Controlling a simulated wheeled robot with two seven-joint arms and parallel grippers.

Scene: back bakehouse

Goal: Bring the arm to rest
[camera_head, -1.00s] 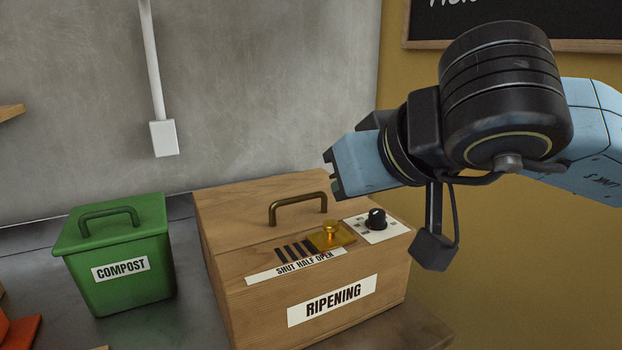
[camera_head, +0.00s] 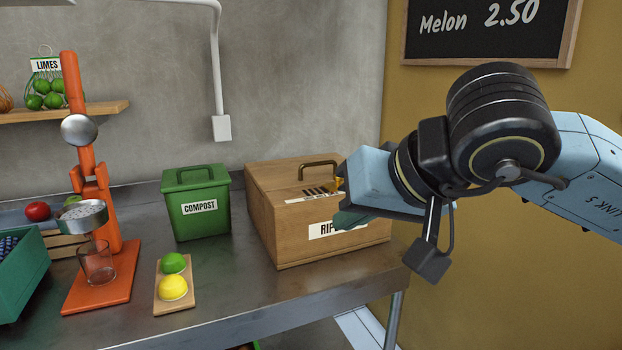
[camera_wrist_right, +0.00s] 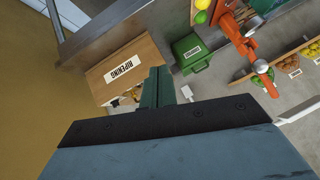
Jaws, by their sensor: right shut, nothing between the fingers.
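My right arm comes in from the right in the head view. Its right gripper (camera_head: 350,217) is shut and empty. The gripper hangs in the air and overlaps the right part of the wooden ripening box (camera_head: 272,205) in the picture, hiding part of its lid and label. In the right wrist view the closed teal fingers (camera_wrist_right: 158,88) show in front of the ripening box (camera_wrist_right: 108,62), with nothing between them. I cannot tell the exact gap to the box. My left gripper is not in view.
A green compost bin (camera_head: 196,220) stands left of the box. An orange juicer (camera_head: 105,275) with a glass (camera_head: 96,262), and a board (camera_head: 162,302) with a lime and a lemon stand on the metal bench (camera_head: 240,290). The bench's right edge is near the box.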

